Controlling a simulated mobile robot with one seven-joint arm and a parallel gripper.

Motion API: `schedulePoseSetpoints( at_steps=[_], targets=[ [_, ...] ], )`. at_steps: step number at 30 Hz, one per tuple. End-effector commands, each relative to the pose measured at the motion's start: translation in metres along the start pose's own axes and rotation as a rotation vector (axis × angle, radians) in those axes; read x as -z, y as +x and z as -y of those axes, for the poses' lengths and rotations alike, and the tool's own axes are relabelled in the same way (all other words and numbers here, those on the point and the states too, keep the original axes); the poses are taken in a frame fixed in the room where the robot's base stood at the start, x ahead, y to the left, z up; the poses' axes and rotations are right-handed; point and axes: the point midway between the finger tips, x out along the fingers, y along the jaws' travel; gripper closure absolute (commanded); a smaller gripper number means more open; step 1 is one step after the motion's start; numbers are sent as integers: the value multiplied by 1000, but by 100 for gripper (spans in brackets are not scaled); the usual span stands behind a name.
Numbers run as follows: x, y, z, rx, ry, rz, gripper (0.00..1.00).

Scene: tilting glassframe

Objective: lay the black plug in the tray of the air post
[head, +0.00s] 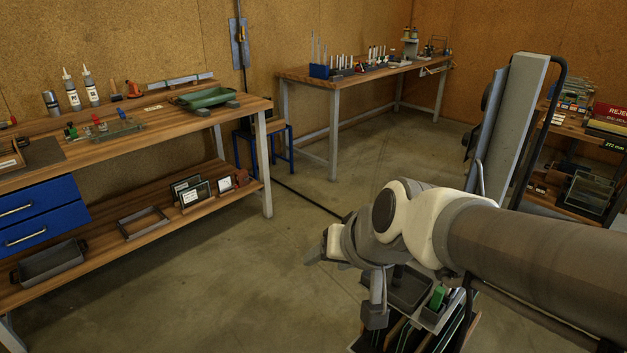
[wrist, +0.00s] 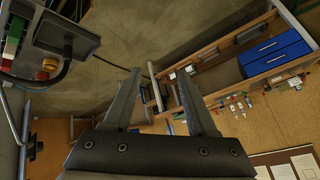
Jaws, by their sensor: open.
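My gripper (wrist: 158,77) is open and empty in the wrist view, its two fingers apart with floor and benches far beyond them. In the head view my gripper (head: 318,256) hangs at the end of my arm, above the floor and partly hidden by the wrist. I cannot pick out the black plug for certain. A tall grey post (head: 516,125) with a black hose stands at right; I cannot tell whether it is the air post. Below my wrist is a dark tray (head: 411,292) beside a green piece (head: 438,297), partly covered by my arm.
A workbench (head: 150,125) with bottles, a green trough (head: 203,97) and blue drawers (head: 38,213) stands at left. A second bench (head: 345,76) stands at the back, with a blue stool (head: 262,148) near it. A shelf (head: 575,133) is at right. Open floor lies between.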

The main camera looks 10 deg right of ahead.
Motion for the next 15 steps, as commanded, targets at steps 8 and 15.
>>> schedulePoseSetpoints(
  at_steps=[8,15],
  targets=[
    [-44,-71,-40,-180,-164,94,43],
    [-56,-85,-52,-236,-187,122,43]
  ],
)
